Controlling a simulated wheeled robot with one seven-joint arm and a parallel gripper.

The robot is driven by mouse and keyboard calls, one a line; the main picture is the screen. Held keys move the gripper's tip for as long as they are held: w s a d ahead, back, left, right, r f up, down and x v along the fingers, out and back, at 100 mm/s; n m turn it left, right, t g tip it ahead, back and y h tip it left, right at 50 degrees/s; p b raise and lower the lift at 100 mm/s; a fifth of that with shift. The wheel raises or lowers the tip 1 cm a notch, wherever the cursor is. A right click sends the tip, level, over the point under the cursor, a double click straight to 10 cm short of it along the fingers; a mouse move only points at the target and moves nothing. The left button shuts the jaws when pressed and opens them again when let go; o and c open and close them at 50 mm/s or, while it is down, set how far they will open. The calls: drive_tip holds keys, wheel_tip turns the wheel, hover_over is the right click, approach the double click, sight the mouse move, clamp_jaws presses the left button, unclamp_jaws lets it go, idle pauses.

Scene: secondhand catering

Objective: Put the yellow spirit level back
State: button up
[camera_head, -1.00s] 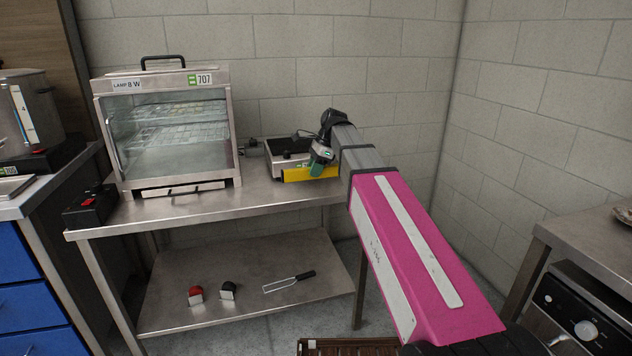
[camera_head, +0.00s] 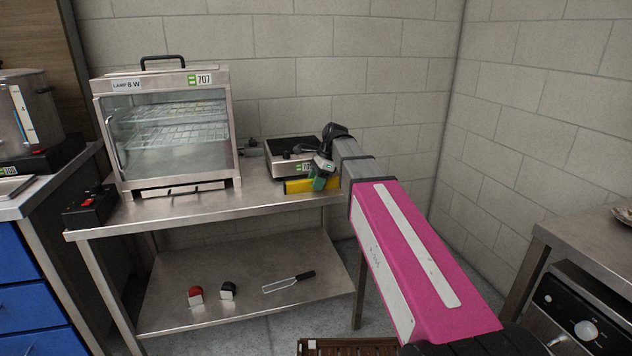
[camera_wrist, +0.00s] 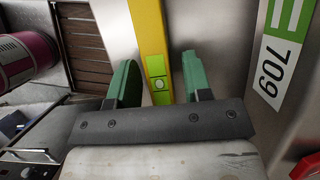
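The yellow spirit level (camera_head: 299,187) lies along the front of a small hot plate, near the front edge of the steel table. It also shows in the wrist view (camera_wrist: 149,35), with a green vial window, running between my fingers. My gripper (camera_head: 320,176) is at its right part, and its dark green fingers cover some of it. In the wrist view my gripper (camera_wrist: 160,80) has its fingers apart on either side of the level. The left finger is close to it; a gap shows at the right finger. The level's right end is hidden in the head view.
The hot plate (camera_head: 288,150), labelled 709 in the wrist view, stands right behind the level. A glass display cabinet (camera_head: 170,130) stands left on the steel table (camera_head: 200,208). A black box (camera_head: 88,208) is at its left. The lower shelf (camera_head: 240,270) holds a few small items.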

drive_tip(key=shift+r, duration=0.1)
drive_tip(key=v, duration=1.2)
